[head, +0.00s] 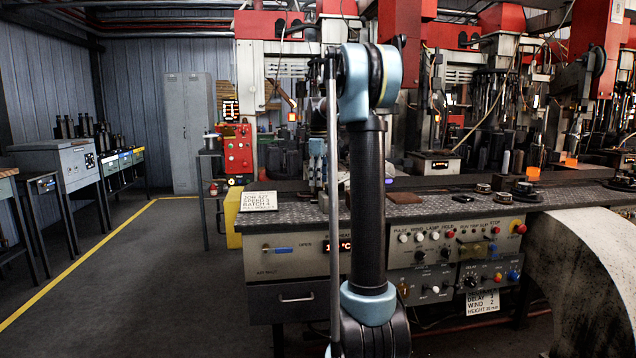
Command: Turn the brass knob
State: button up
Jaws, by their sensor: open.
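A small yellowish, brass-like knob (404,288) is at the lower left of the right-hand control panel (428,272), just right of my arm. It is too small to tell how it is turned, and I cannot be sure it is the brass one. My arm stands upright in front of the bench and hides part of the panel.
The bench (290,222) has a drawer (296,298) at lower left. Other knobs and buttons crowd the panel, with a white note (482,303) below. A large pale curved body (590,280) stands at right. The floor (150,290) at left is clear.

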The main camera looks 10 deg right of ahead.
jog(key=shift+f, duration=0.3)
jog(key=c, duration=1.1)
jog(key=shift+o, duration=0.2)
jog(key=shift+m, duration=0.3)
